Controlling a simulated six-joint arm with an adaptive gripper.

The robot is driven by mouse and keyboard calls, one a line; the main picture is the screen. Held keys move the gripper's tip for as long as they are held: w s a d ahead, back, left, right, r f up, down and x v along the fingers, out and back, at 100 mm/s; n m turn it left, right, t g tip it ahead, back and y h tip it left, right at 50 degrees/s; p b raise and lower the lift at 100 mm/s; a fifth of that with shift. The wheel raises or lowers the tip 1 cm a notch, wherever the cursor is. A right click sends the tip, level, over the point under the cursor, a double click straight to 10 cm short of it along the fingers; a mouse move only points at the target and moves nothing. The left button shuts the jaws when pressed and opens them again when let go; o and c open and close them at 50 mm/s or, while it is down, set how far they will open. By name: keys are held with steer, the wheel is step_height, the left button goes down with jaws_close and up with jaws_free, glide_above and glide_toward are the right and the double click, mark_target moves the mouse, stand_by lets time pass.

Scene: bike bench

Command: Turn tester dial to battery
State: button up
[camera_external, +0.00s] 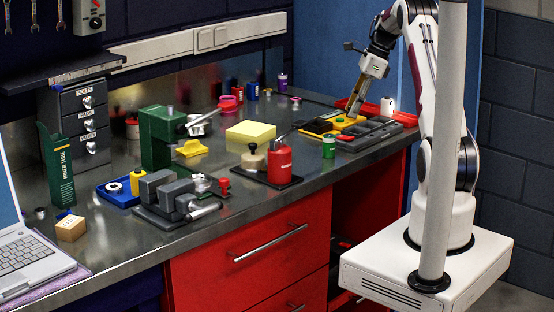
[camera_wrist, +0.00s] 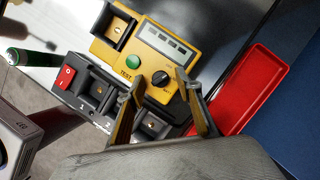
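The tester (camera_wrist: 150,32) is a yellow box with a dark dial (camera_wrist: 160,79), a round green button (camera_wrist: 133,61) by the word TEST, and a dark display strip. It also shows in the external view (camera_external: 341,124), low beneath my gripper (camera_external: 357,108). In the wrist view my gripper (camera_wrist: 158,77) is open, its two fingers spread with the dial between their tips and gaps at both sides. It holds nothing. Whether the tips are at the dial's height is unclear.
A dark grey charger (camera_wrist: 85,90) with a red switch and slots lies beside the tester. A red tray (camera_wrist: 250,88) is right of it in the wrist view. In the external view a green can (camera_external: 329,147) and a red bottle (camera_external: 280,161) stand nearby.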

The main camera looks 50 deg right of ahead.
jaws_close()
steer(key=shift+m, duration=0.4)
steer(key=m+h, duration=0.1)
steer(key=m, duration=0.1)
steer(key=m+t, duration=0.1)
steer(key=m, duration=0.1)
steer(key=shift+s+a+m+h, duration=0.2)
steer(key=shift+m+h, duration=0.1)
steer(key=shift+h, duration=0.1)
steer(key=shift+a+m+h, duration=0.15)
steer(key=shift+m+h, duration=0.75)
steer(key=shift+m, duration=1.5)
steer(key=shift+w, duration=0.1)
jaws_free()
